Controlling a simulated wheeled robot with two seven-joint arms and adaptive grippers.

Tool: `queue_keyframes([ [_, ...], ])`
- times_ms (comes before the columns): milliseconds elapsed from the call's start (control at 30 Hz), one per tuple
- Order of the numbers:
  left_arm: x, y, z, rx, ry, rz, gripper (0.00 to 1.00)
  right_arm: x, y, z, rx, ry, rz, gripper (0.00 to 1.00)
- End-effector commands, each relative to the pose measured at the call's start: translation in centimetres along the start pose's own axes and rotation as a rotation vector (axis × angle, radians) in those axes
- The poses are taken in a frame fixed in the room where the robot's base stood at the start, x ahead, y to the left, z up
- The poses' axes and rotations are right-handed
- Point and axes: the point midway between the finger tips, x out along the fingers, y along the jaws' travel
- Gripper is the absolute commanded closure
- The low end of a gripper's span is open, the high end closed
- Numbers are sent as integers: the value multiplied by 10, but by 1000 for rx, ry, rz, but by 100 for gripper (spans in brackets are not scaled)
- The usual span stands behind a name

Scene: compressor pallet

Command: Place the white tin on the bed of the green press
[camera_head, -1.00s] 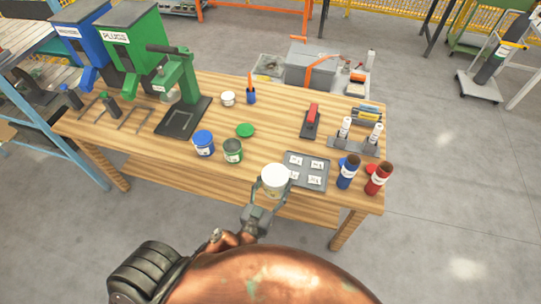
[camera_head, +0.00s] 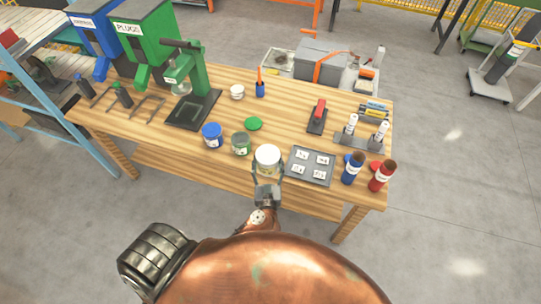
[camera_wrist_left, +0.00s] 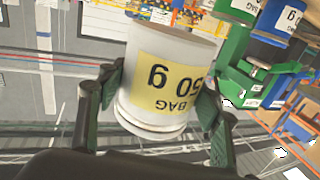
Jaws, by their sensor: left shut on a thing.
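The white tin (camera_head: 267,157) with a yellow label is held in my left gripper (camera_head: 267,178), at the front edge of the wooden table. In the left wrist view the tin (camera_wrist_left: 168,75) sits between the two fingers (camera_wrist_left: 158,100), its label reading upside down. The green press (camera_head: 190,82) stands at the table's back left. Its dark flat bed (camera_head: 190,112) is bare, and the tin is well to the right of it and nearer to me. My right gripper is not in view.
A blue tin (camera_head: 212,136) and an open green tin (camera_head: 241,144) stand between the white tin and the press. A green lid (camera_head: 253,123) lies behind them. A grey tray of cards (camera_head: 311,167) is just right of the white tin. A small white pot (camera_head: 237,92) stands right of the press.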

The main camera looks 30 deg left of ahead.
Motion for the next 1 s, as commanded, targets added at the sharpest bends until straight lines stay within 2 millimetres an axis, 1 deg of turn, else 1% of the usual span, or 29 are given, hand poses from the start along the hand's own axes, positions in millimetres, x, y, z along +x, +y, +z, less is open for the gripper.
queue_keyframes([
  [367, 82, 8, 37, 1, 3, 1, 66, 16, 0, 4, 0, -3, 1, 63],
  [400, 90, 8, 43, 1, 1, 0, 66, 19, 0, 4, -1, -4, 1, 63],
  [500, 104, 10, 64, 2, 0, 1, 66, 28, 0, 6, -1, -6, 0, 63],
  [600, 116, 11, 78, 1, 0, 2, 66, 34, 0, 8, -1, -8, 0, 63],
  [833, 129, 12, 92, 0, 1, 1, 66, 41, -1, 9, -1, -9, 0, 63],
  [900, 135, 12, 100, 2, 1, 0, 66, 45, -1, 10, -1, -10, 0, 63],
  [1000, 134, 12, 114, 2, -2, 0, 66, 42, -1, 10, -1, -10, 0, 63],
])
